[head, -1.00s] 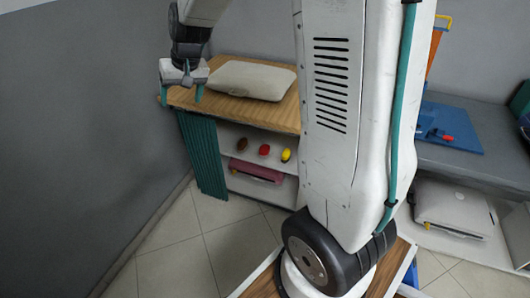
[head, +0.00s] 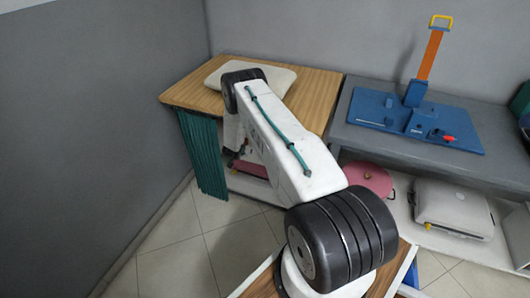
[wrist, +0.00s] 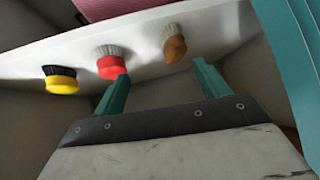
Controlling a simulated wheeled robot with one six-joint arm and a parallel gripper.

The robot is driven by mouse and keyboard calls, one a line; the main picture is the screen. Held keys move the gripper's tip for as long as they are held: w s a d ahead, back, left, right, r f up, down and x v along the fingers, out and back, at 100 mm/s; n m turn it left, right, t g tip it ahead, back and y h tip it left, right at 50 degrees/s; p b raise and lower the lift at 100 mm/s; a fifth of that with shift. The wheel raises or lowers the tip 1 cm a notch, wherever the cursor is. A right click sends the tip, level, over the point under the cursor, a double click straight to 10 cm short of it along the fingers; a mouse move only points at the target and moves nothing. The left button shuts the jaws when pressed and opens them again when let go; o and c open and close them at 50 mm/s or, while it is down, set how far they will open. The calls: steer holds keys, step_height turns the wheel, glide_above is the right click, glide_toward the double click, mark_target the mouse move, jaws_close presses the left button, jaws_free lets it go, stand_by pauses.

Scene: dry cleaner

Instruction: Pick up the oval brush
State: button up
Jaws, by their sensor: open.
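Three small brushes rest in a row on the white shelf in the wrist view: a yellow one with dark bristles (wrist: 61,80), a red one with grey bristles (wrist: 110,62) and a brown one with tan bristles (wrist: 174,45). I cannot tell for sure which is the oval brush. My gripper (wrist: 162,68) is open and empty, its teal fingers pointing at the shelf. The red brush is close by the left fingertip, and the brown brush is beyond the gap, nearer the right finger. In the head view my arm hides the brushes and most of the gripper.
The shelf is under a wooden table (head: 185,93) bearing a pale cushion (head: 280,79). A teal curtain (head: 203,155) hangs at its left end; teal folds also edge the wrist view at right (wrist: 290,60). A grey bench (head: 345,130) with a blue press (head: 390,112) stands right.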

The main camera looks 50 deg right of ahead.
steer(key=s+d+f+h, duration=0.1)
steer(key=d, duration=0.1)
steer(key=s+d+f+m+g+h, duration=0.1)
steer(key=s+d+h, duration=0.1)
steer(key=s+d+f+m+h, duration=0.1)
steer(key=s+d+h, duration=0.1)
steer(key=d, duration=0.1)
steer(key=shift+s+d+f, duration=0.1)
steer(key=shift+f, duration=0.25)
steer(key=shift+w+d+f+g, duration=0.1)
steer(key=shift+d+f+g, duration=0.05)
steer(key=shift+d, duration=0.3)
steer(key=shift+w+d+f+g, duration=0.1)
steer(key=shift+d+f+g, duration=0.05)
steer(key=shift+d, duration=0.3)
steer(key=shift+x, duration=2.8)
steer(key=shift+w, duration=0.1)
steer(key=c, duration=1)
steer(key=shift+c, duration=0.4)
steer(key=shift+r, duration=0.15)
